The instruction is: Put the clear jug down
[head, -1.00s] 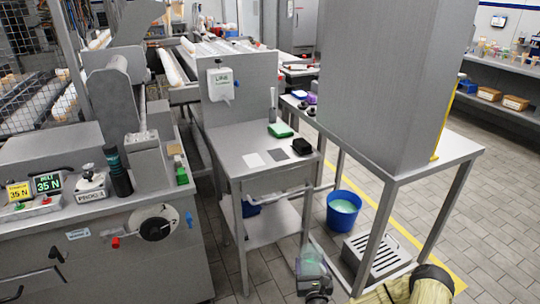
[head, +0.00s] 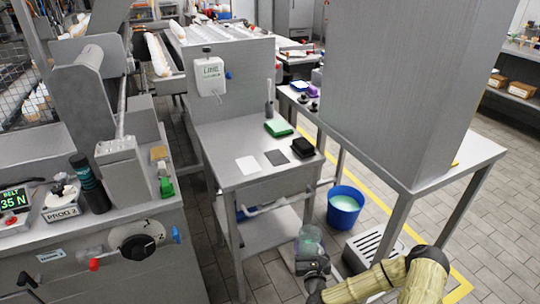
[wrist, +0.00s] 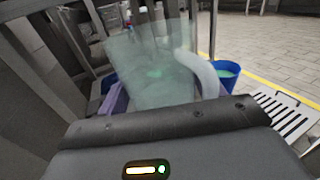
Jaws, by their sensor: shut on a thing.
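The clear jug (head: 310,238) is a see-through, pale green vessel at the lower middle of the head view. My gripper (head: 311,262) is shut on it and holds it in the air in front of the small grey table (head: 225,182). In the wrist view the jug (wrist: 150,70) looks upright or nearly so, with its pale curved handle at the right. The gripper body hides the jug's bottom.
The small table holds a white sheet (head: 247,165), a dark grey sheet (head: 276,157), a black block (head: 303,147) and a green pad (head: 278,127). A blue bucket (head: 344,208) and a slotted grey box (head: 372,250) stand on the floor at the right.

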